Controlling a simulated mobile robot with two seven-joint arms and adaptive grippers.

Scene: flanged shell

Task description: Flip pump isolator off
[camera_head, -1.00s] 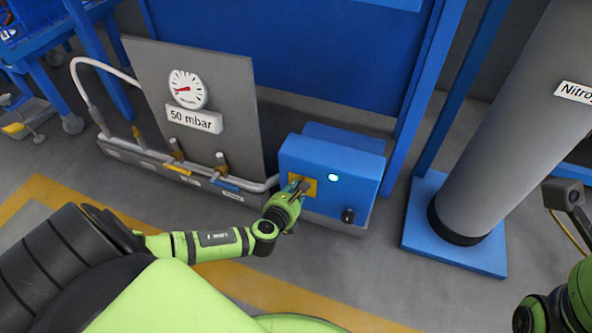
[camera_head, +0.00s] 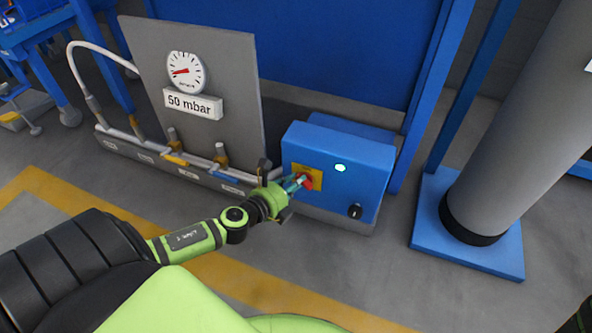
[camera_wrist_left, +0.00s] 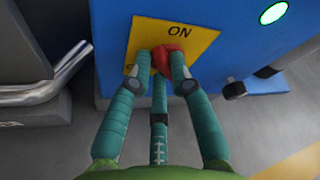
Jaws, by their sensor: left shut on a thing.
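The pump isolator is a red rotary handle (camera_wrist_left: 168,58) on a yellow plate (camera_wrist_left: 190,40) marked ON, on the front of a blue box (camera_head: 345,168). In the left wrist view, the fingers of my left gripper (camera_wrist_left: 160,62) are closed around the red handle. They cover part of it and most of a second marking at the plate's lower left. In the head view, the left gripper (camera_head: 297,184) reaches the handle from the left. A lit green lamp (camera_head: 340,168) is right of the plate. My right gripper is not clearly in view.
A black knob (camera_head: 355,211) sits low on the box. A grey panel with a gauge (camera_head: 187,72) and a "50 mbar" label (camera_head: 193,104) stands left, with pipes and valves at its base. A grey cylinder (camera_head: 520,140) on a blue base stands right.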

